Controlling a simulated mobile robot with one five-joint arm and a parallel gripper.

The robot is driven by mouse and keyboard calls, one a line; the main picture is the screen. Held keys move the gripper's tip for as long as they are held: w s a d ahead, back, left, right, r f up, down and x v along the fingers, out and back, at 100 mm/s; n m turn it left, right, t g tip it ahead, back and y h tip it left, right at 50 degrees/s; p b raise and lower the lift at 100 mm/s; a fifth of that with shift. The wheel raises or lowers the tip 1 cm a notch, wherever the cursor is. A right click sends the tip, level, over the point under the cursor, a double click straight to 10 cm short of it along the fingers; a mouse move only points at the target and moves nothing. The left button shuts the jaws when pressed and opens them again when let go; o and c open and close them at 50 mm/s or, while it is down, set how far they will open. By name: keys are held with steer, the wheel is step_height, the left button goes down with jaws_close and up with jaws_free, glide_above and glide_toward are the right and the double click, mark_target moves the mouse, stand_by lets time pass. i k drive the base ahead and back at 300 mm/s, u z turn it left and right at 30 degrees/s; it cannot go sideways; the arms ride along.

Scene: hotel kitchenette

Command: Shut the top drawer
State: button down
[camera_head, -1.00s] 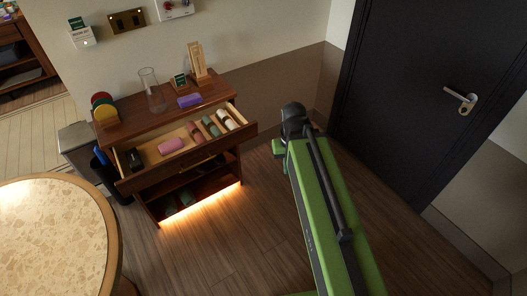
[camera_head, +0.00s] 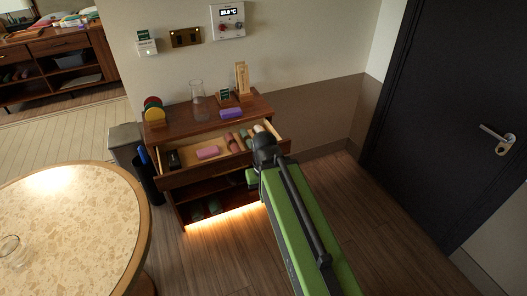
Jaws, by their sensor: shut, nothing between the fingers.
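The top drawer (camera_head: 184,177) of a dark wooden cabinet (camera_head: 214,127) is pulled out toward me, at the centre left. Its pale inside shows a dark item (camera_head: 173,160) at the left, a pink item (camera_head: 208,152) in the middle and several rolled cloths (camera_head: 232,142) at the right. My green arm reaches up from the lower right. Its black joint overlaps the right end of the drawer front in the picture; I cannot tell whether they touch. My gripper's fingers do not show; they are hidden behind the arm or out of frame.
A round speckled table (camera_head: 75,225) with a glass (camera_head: 12,250) fills the lower left. A bin (camera_head: 125,139) stands left of the cabinet. A vase (camera_head: 199,100), coloured discs (camera_head: 153,112) and a purple item (camera_head: 231,113) sit on top. The floor at right, before the black door (camera_head: 455,110), is clear.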

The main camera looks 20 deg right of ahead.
mark_target(193, 170)
steer(key=u, duration=0.2)
steer(key=i, duration=1)
steer(key=u, duration=0.05)
